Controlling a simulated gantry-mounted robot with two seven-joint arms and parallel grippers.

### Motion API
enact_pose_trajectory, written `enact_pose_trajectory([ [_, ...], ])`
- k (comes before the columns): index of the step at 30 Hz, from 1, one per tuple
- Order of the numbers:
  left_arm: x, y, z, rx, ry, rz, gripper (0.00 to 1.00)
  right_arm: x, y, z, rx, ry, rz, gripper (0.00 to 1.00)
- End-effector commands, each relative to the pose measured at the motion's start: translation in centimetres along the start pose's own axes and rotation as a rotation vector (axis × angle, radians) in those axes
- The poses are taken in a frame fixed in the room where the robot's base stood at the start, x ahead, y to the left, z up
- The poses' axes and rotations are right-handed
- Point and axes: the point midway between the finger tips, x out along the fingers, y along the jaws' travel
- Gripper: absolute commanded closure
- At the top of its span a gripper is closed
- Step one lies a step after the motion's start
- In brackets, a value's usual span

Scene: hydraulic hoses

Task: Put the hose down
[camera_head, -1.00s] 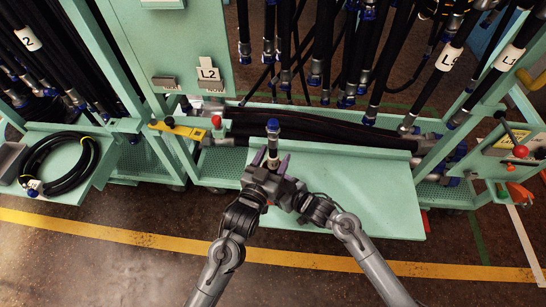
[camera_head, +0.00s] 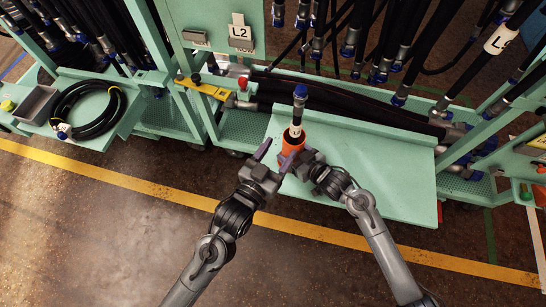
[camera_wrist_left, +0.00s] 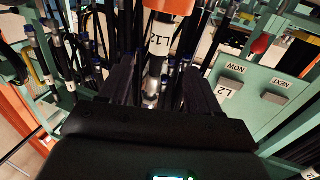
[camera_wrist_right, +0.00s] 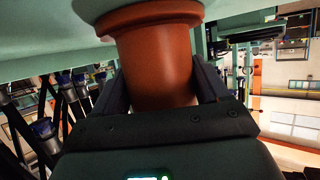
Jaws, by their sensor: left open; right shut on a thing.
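The hose end (camera_head: 300,92) stands upright over the front shelf, with a blue cap on top and a white label below it. Its lower part sits in an orange-red flanged cup (camera_head: 293,142). In the left wrist view the label on the hose (camera_wrist_left: 158,41) reads L2. My right gripper (camera_head: 304,160) is shut on the orange cup, which fills the space between its fingers in the right wrist view (camera_wrist_right: 157,65). My left gripper (camera_head: 275,156) is open just left of the cup, its fingers apart and empty. The hose's lower end is hidden in the cup.
The green shelf (camera_head: 370,175) is bare to the right. Black hoses (camera_head: 345,108) lie in the trough behind it, and several hang above. A coiled hose (camera_head: 88,110) lies on the left tray beside a grey bin (camera_head: 37,104). A yellow bar (camera_head: 205,88) and L2 sign (camera_head: 239,33) are nearby.

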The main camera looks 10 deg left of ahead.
Motion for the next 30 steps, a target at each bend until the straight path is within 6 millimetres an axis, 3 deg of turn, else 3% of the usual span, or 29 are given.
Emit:
enact_pose_trajectory([
  [10,-2.4,-0.2,0.4,-0.002,-0.024,-0.005,0.37,0.0,-0.1,0.0,0.000,0.000,-0.002,0.61],
  [17,-4.8,-2.2,3.7,-0.017,-0.232,-0.046,0.37,0.0,-0.1,0.0,0.000,0.000,-0.001,0.61],
  [23,-10.3,-4.9,8.3,-0.044,-0.563,-0.105,0.37,0.0,-0.1,0.0,0.000,0.000,-0.001,0.61],
  [30,-19.0,-7.2,12.2,-0.081,-0.950,-0.169,0.37,0.0,-0.1,0.0,0.000,0.000,-0.001,0.61],
])
